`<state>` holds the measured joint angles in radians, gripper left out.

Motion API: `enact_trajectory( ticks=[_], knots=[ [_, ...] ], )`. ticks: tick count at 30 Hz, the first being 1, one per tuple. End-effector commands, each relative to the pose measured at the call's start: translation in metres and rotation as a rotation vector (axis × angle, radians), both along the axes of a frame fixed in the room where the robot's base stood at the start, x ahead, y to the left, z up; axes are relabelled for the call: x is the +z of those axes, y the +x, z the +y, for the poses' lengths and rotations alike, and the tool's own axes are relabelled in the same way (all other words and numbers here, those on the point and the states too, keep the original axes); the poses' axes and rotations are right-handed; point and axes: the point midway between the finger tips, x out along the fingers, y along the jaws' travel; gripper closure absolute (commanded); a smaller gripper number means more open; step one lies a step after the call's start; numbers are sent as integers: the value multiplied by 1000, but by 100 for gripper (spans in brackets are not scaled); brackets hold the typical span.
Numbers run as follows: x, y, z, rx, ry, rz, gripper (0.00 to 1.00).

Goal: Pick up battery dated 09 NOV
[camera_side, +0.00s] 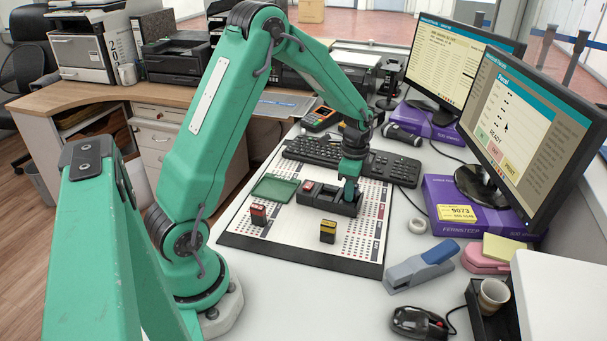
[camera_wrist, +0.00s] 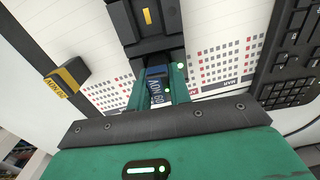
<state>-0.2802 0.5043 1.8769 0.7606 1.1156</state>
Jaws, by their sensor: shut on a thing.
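My gripper (camera_side: 350,188) is over the right end of a black slotted holder (camera_side: 322,202) on the white mat. In the wrist view my gripper (camera_wrist: 161,76) is shut on a blue battery (camera_wrist: 157,72) whose upside-down label appears to read 09 NOV. Its lower part is hidden, so I cannot tell if it still sits in the holder. A yellow battery (camera_side: 328,231) stands on the mat in front; it also shows in the wrist view (camera_wrist: 66,76) with a partly legible NOV label. A red battery (camera_side: 258,213) stands at the left of the mat.
A red-topped piece (camera_side: 308,186) sits at the holder's left end. A green tray (camera_side: 275,188) lies left of it. A keyboard (camera_side: 352,161) is close behind. The mat's front is mostly clear.

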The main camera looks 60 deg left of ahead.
Motion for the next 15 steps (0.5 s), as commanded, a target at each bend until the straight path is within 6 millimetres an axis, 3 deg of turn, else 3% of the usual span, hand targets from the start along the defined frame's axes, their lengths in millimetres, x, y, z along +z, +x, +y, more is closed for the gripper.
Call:
enact_trajectory(
  ticks=[8,15],
  knots=[
    [2,0,0,0,0,-1,100],
    [19,1,0,0,1,-4,100]
  ],
)
